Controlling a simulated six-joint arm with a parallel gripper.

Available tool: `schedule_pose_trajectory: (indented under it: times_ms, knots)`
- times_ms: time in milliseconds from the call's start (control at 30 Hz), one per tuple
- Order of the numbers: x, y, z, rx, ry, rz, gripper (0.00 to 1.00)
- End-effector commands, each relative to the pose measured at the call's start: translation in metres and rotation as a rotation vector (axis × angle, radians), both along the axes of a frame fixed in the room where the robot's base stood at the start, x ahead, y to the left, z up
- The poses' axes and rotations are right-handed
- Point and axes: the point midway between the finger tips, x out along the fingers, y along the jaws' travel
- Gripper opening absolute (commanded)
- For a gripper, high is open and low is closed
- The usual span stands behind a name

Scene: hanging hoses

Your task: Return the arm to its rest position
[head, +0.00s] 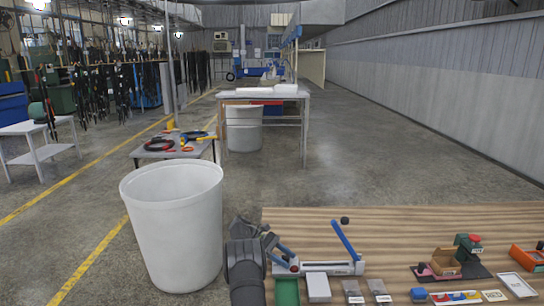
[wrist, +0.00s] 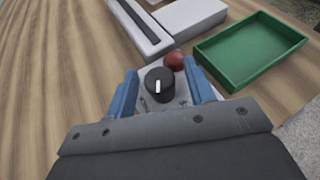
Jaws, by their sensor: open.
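My gripper (head: 284,254) hangs over the near left part of the wooden workbench (head: 400,228). In the wrist view its two blue fingers (wrist: 163,92) stand apart, open. A black round knob (wrist: 160,84) with a white mark shows between them; I cannot tell what it is fixed to. My forearm comes up from the bottom edge in the head view.
A green tray (wrist: 250,50) lies near my gripper, beside a white box (head: 318,287). A large white bin (head: 175,225) stands left of my arm. Small parts, cards and a red-topped device (head: 468,248) fill the bench's right side. The bench's back middle is clear.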

Motion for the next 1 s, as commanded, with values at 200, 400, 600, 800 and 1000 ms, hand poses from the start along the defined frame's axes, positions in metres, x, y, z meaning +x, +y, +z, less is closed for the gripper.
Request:
schedule_pose_trajectory:
  times_ms: [200,400,600,800,1000]
  knots:
    - [-0.0001,0.0012,0.0054,0.001,-0.002,0.101,0.49]
    - [-0.0005,0.0007,0.0055,0.0,-0.002,0.2,0.49]
    - [-0.0006,0.0006,0.0056,0.0,-0.002,0.308,0.49]
    - [-0.0009,0.0008,0.0057,0.001,-0.002,0.424,0.49]
    - [-0.0013,0.0005,0.0055,0.0,-0.001,0.548,0.49]
